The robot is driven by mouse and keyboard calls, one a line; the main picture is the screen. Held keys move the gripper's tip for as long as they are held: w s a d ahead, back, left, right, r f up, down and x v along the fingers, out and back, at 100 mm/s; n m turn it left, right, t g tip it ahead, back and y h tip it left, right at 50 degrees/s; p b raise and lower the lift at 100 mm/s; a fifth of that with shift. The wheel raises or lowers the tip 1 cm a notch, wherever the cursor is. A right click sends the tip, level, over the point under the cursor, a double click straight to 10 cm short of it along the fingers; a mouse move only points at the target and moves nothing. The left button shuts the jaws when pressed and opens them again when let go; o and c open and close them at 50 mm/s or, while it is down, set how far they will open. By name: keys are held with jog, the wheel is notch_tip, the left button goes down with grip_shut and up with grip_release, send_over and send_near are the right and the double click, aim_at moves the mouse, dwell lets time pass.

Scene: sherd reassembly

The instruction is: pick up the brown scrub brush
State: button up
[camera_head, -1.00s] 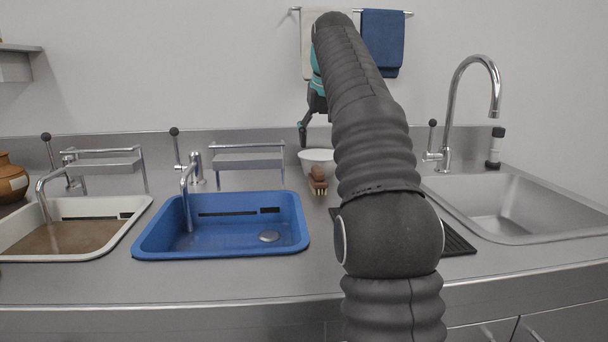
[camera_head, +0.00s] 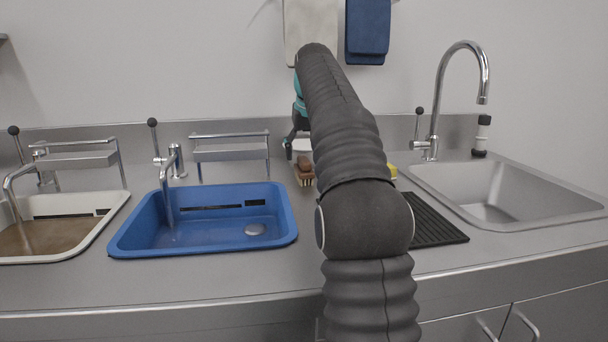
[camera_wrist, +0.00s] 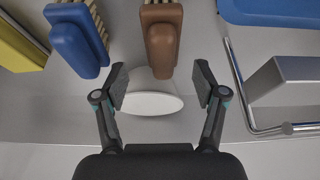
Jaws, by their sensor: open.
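The brown scrub brush (camera_head: 305,171) lies on the steel counter right of the blue basin, partly beside my arm in the head view. In the wrist view the brown brush (camera_wrist: 161,38) is at the top middle, its rounded end toward my gripper. My gripper (camera_wrist: 160,82) is open and empty. Its two fingers stand apart, one to each side of the brush's line, with the brush's near end just beyond the fingertips. In the head view one finger of my gripper (camera_head: 289,150) shows behind and above the brush; the rest is mostly hidden.
A blue brush (camera_wrist: 76,45) lies close left of the brown one, with a yellow object (camera_wrist: 20,45) beyond it. A white bowl (camera_wrist: 150,103) sits beneath my fingers. A metal rack (camera_wrist: 285,80) and the blue basin (camera_head: 120,243) are to the other side.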

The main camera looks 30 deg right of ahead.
aim_at(304, 158)
jog(key=shift+a+b+x, duration=0.1)
jog(key=shift+b+x, duration=0.35)
jog(key=shift+x, duration=0.9)
jog(key=shift+a+b+x, duration=0.15)
jog(key=shift+b+x, duration=0.25)
jog(key=shift+x, duration=0.95)
jog(key=shift+s, duration=0.15)
jog(key=c, duration=1.3)
jog(key=shift+r+p, duration=0.3)
jog(key=shift+r, duration=0.2)
notch_tip(304, 158, up, 4)
jog(key=shift+f+p, duration=0.2)
jog(key=shift+p, duration=0.75)
jog(key=s+d+r, duration=0.1)
jog(key=s+r, duration=0.1)
jog(key=s, duration=0.1)
jog(key=s+d+r, duration=0.2)
jog(key=s, duration=0.2)
jog(key=s+d+r, duration=0.2)
jog(key=s, duration=0.1)
jog(key=shift+s+r, duration=0.2)
jog(key=shift+s, duration=0.05)
jog(key=o, duration=0.5)
jog(key=c, duration=0.3)
